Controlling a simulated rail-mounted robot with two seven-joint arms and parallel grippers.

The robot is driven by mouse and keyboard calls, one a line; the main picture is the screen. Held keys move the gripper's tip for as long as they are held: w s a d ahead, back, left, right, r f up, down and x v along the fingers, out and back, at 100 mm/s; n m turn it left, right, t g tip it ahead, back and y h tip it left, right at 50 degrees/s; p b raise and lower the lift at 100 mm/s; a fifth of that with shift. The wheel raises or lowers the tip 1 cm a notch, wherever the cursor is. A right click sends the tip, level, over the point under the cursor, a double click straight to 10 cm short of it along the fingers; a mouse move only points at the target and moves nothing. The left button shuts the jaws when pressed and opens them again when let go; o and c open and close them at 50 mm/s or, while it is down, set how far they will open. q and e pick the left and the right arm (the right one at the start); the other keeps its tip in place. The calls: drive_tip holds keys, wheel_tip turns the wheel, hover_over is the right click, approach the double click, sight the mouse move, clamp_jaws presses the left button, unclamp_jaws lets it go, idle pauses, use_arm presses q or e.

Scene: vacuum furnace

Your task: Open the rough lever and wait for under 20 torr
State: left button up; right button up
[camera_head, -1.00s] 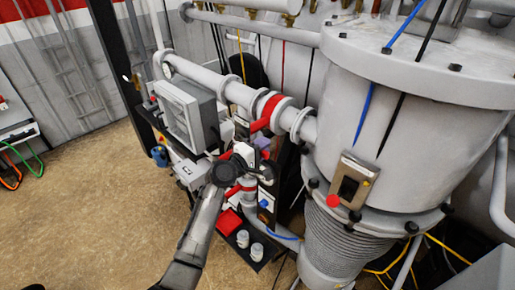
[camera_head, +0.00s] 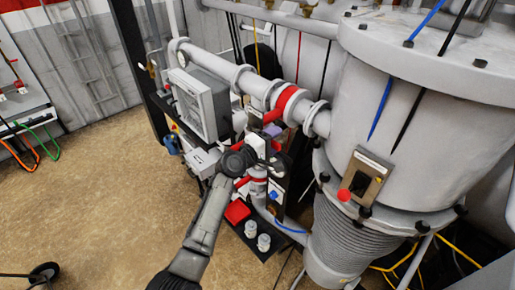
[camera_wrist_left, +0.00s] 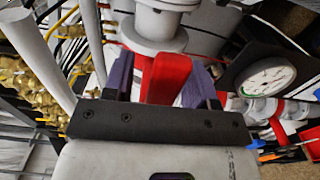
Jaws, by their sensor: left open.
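A red lever (camera_head: 272,116) sits on the light grey horizontal pipe beside the large chamber. My left gripper (camera_head: 270,131) is just below it at the handle. In the left wrist view the red lever (camera_wrist_left: 167,78) stands between the two purple-padded fingers of my left gripper (camera_wrist_left: 163,82). The fingers are open around the lever, and whether they touch it is unclear. A round white-faced gauge (camera_wrist_left: 266,78) is to the right of the fingers; its reading is too small to tell. A second red lever (camera_head: 243,182) is lower down, partly hidden by my arm. My right gripper is out of view.
The large grey chamber (camera_head: 420,110) fills the right, with a switch plate (camera_head: 366,180) on its side. A grey cabinet (camera_head: 202,103) stands left of the lever. Brass fittings (camera_wrist_left: 30,75) are at left in the wrist view. Open floor (camera_head: 110,190) lies left.

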use_arm(q)
drive_tip(key=b+v, duration=0.1)
drive_tip(key=v, duration=1.2)
drive_tip(key=shift+b, duration=0.4)
drive_tip(key=shift+s+a, duration=0.1)
drive_tip(key=shift+s, duration=0.05)
